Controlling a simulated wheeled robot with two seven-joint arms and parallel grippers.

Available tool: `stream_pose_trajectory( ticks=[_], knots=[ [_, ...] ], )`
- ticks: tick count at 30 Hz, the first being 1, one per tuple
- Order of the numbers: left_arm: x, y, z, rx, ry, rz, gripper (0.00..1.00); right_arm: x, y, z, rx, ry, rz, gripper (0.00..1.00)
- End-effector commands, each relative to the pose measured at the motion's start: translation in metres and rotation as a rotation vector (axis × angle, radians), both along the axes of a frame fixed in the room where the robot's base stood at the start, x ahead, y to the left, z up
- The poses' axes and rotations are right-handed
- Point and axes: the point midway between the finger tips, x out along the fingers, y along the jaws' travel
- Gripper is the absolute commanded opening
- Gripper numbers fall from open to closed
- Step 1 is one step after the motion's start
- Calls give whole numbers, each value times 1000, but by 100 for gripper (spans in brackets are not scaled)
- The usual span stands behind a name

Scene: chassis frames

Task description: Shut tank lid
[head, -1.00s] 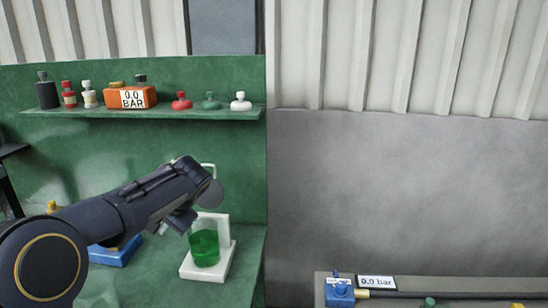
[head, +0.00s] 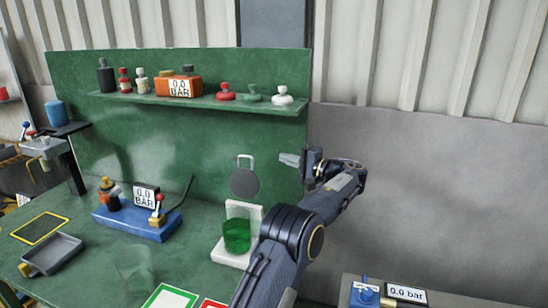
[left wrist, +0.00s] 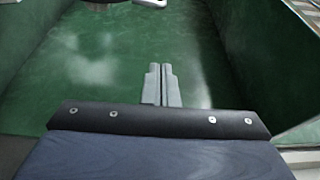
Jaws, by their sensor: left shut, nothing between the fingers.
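The tank (head: 237,236) is a clear vessel of green liquid on a white stand (head: 228,257) with an upright back, on the green bench. Its lid (head: 245,183), a dark round disc with a pale loop handle (head: 245,158), stands upright above the tank's back, so the tank is open. My left gripper (head: 289,160) is shut and empty, right of the lid at about handle height in the picture, apart from it, fingers pointing left. In the left wrist view its pale fingers (left wrist: 159,84) lie together. My right gripper is not in view.
A shelf (head: 207,100) with bottles, an orange gauge box (head: 179,86) and knobs runs above. A blue gauge unit (head: 137,220) and a grey tray (head: 52,254) stand left of the tank. A grey bench with a blue fitting (head: 365,293) is at lower right.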

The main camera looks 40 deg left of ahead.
Motion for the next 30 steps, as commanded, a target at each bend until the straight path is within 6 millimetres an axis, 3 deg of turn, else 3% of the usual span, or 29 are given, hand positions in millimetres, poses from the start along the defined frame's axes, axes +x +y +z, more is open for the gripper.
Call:
stream_pose_trajectory(
  ticks=[15, 30],
  knots=[
    [1, 97, 1, -5, 0, 3, 0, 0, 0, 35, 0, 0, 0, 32],
    [-35, 82, 1, -4, 0, 0, 0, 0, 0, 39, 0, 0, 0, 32]
  ],
)
